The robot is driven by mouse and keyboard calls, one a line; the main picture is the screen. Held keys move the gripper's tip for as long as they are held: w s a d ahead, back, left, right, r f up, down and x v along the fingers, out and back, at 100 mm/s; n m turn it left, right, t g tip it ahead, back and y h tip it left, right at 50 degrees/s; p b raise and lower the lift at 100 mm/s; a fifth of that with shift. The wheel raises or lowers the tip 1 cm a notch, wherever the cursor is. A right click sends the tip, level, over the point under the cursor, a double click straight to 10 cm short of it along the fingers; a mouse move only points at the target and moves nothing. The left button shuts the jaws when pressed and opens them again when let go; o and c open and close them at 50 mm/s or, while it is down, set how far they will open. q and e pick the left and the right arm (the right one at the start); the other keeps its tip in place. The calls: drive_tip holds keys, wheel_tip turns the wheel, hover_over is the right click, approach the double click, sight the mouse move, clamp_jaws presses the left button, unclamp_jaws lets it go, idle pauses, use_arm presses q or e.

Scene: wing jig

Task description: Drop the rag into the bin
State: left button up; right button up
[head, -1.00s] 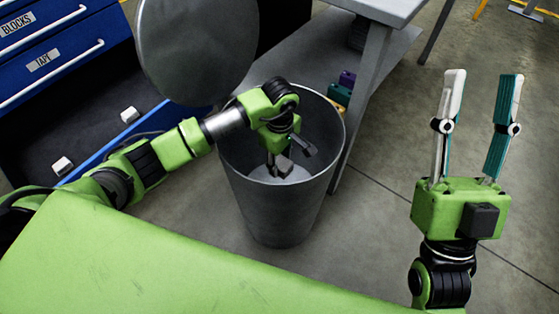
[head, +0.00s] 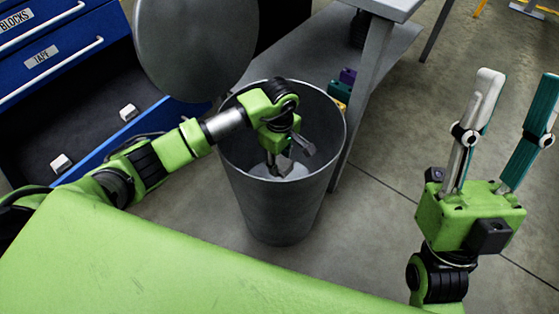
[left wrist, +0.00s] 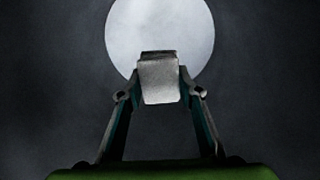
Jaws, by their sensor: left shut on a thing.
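The grey metal bin (head: 277,205) stands open on the floor at the centre of the head view. My left gripper (head: 281,160) points down inside the bin's mouth, below the rim. In the left wrist view it is shut on a small grey folded piece, which looks like the rag (left wrist: 159,80). The rag hangs above the bin's pale round floor (left wrist: 160,25), with a gap that I cannot judge. My right gripper (head: 518,82) is raised at the right, its fingers wide apart with nothing between them.
A round grey lid (head: 196,48) stands up behind the bin at the left. A blue drawer cabinet (head: 50,55) has an open drawer at the left. A grey bench (head: 375,60) stands close behind the bin at the right, with small coloured blocks.

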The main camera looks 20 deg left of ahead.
use_arm(q)
drive_tip(key=o, duration=1.2)
drive_tip(key=shift+c, duration=0.2)
